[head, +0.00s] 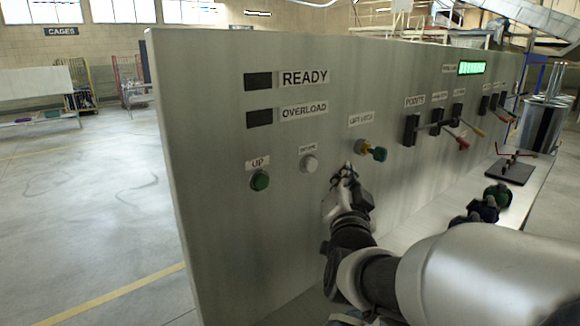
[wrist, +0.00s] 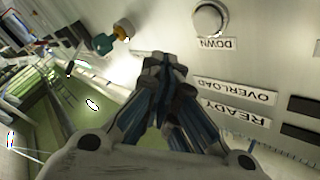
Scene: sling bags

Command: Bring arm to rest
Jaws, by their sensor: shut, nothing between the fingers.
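My gripper (head: 346,172) is shut and empty in the head view, in front of the grey control panel (head: 225,200). It is below and left of a teal and yellow knob (head: 370,150) and right of a white button (head: 309,163). In the wrist view, the closed fingertips (wrist: 165,65) show at the middle. The knob (wrist: 110,40) is beyond them to the left and the white button (wrist: 208,18) beyond them to the right. Both appear apart from the fingers. My forearm hides part of the shelf at the panel's foot.
A green UP button (head: 260,180) and dark READY (head: 258,82) and OVERLOAD (head: 259,118) lamps are on the panel. Levers (head: 411,130) stick out at right, below a lit green display (head: 472,68). Open floor is at left.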

